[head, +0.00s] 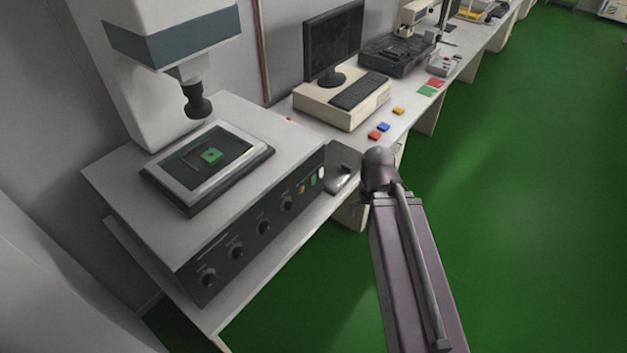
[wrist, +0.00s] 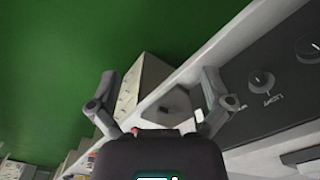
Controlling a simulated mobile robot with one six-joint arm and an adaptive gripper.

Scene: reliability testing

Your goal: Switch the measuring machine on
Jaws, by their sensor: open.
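The measuring machine (head: 120,180) stands at the left in the head view, with a camera column over a framed stage (head: 180,195). A small green part (head: 211,155) lies on the stage. Its dark front panel (head: 225,262) has several knobs and, at the right end, a yellow button (head: 301,189), a green button (head: 314,180) and a white one (head: 322,172).
Right of the machine, the bench holds a beige computer (head: 335,103) with a monitor (head: 332,42) and keyboard (head: 358,91). Red, blue and yellow blocks (head: 383,127) lie near the bench edge. More equipment stands farther along. The green floor (head: 530,180) is clear on the right.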

